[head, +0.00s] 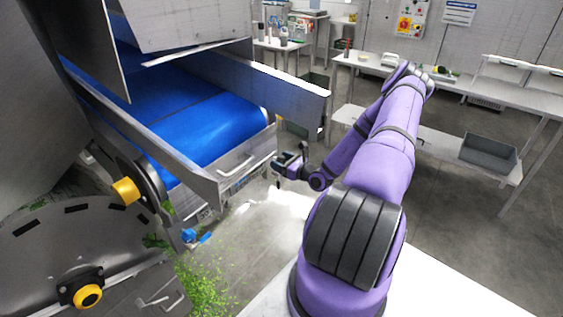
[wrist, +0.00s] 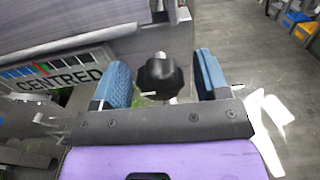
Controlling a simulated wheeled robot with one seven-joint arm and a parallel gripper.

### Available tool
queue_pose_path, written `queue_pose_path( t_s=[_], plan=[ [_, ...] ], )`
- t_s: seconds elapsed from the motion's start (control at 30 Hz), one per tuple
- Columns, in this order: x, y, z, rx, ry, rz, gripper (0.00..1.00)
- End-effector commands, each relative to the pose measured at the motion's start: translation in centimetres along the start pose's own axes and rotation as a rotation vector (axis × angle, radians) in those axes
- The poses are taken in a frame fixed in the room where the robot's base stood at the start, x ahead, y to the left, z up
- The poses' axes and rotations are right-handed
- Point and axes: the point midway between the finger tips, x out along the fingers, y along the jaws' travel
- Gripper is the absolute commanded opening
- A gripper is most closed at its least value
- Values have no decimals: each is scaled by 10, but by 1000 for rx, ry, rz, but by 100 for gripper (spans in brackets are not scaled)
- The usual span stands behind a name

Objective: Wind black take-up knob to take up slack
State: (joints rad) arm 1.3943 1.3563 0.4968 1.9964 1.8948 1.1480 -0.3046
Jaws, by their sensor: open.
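The black take-up knob (wrist: 160,78) shows in the wrist view, a lobed knob on a short metal shaft. My gripper (wrist: 161,66) is open, with one blue-padded finger on the left of the knob and one on the right. Gaps show between the knob and both pads, so neither appears to touch it. In the head view my gripper (head: 284,167) is at the near right end of the blue belt conveyor (head: 210,128). The knob cannot be made out clearly there.
A label reading CENTRED (wrist: 58,83) with a coloured strip is left of my gripper in the wrist view. Green scraps (head: 205,285) lie on the floor.

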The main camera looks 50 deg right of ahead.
Motion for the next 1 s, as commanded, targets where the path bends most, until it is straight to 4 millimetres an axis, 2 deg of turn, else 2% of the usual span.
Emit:
queue_pose_path(
  t_s=[0.13, 0.3, 0.37, 0.73, 1.0],
  plan=[
    [0, 0, 0, 0, 0, 0, 68],
    [0, 0, 0, 0, 0, 0, 29],
    [0, 0, 0, 0, 0, 0, 19],
    [0, 0, 0, 53, 0, 0, 19],
    [0, 0, 0, 233, 0, -1, 19]
  ],
)
